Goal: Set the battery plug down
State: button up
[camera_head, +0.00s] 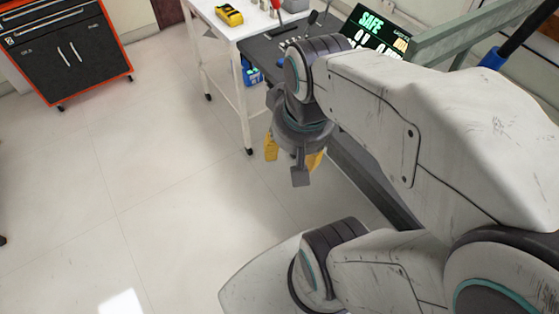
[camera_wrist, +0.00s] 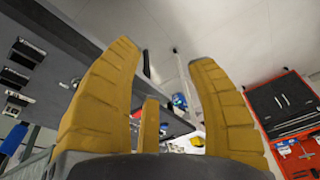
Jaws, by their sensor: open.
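My gripper (camera_head: 293,158) hangs below my wrist in the head view, beside the long grey rig and above the floor. In the wrist view my gripper (camera_wrist: 165,58) has its yellow fingers spread wide, with nothing between the tips. I cannot make out the battery plug in either view. My arm hides much of the rig in the head view. A dark display (camera_head: 372,28) with green "SAFE" lettering stands at the back of the rig, partly covered by my arm.
A white table (camera_head: 243,105) stands at the back, with a yellow device (camera_head: 229,15) on it. A blue item (camera_head: 252,75) is under it. A red and black tool cabinet (camera_head: 75,60) stands at the back left. The floor left of my gripper is clear.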

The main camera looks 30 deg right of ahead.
jog(key=a+n, duration=0.1)
jog(key=s+a+n, duration=0.1)
jog(key=a+f+n, duration=0.1)
jog(key=shift+s+a+n+y, duration=0.2)
jog(key=shift+s+n+y, duration=0.1)
jog(key=shift+s+n, duration=0.1)
notch_tip(320, 180, up, 5)
jog(key=p, duration=0.4)
jog(key=shift+d, duration=0.15)
